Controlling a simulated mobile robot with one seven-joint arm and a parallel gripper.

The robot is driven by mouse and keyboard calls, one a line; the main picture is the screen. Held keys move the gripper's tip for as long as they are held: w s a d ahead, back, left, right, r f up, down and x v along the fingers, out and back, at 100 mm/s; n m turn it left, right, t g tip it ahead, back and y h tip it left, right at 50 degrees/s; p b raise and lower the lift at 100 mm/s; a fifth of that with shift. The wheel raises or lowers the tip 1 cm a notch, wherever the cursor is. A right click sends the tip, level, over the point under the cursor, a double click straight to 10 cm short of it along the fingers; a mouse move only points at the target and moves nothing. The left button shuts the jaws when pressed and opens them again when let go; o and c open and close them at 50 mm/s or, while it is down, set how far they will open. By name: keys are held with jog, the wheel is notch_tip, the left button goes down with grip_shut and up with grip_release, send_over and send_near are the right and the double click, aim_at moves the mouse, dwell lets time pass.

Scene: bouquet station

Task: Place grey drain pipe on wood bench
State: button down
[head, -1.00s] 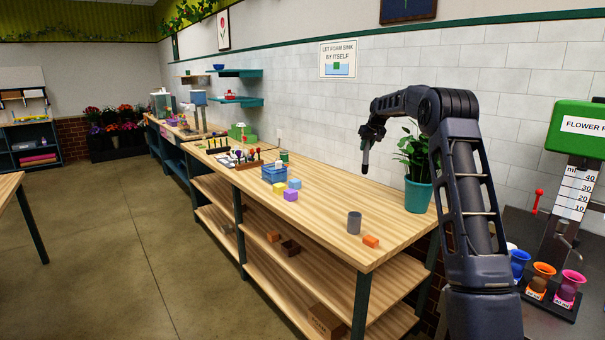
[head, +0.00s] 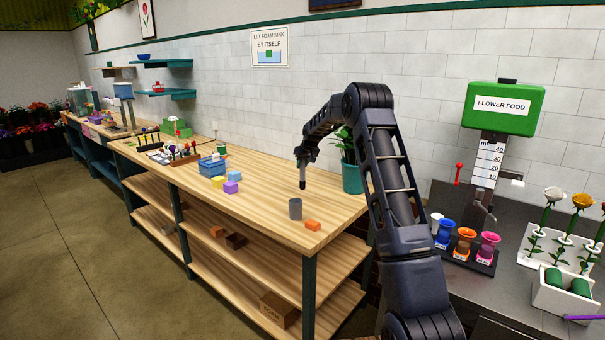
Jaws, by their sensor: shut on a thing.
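The wood bench (head: 262,240) has a pale plank top and lower shelves, and runs along the tiled wall. A short grey cylinder (head: 295,209) stands upright near its front right end; it could be a pipe piece or a cup. My gripper (head: 302,166) points down above the bench top, behind the grey cylinder in the picture. It is shut on a slim dark grey piece (head: 302,183) that hangs below the fingers. Its small size hides whether this is the drain pipe. A gap to the bench top seems to show beneath it.
An orange block (head: 313,226) lies beside the grey cylinder. A teal plant pot (head: 352,178) stands behind, near my arm. Coloured blocks (head: 231,187) and a blue basket (head: 211,166) are farther left. Bare bench top lies between the blocks and the cylinder.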

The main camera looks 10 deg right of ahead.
aim_at(304, 168)
jog(key=shift+f, duration=2.25)
jog(key=c, duration=1.1)
grip_release()
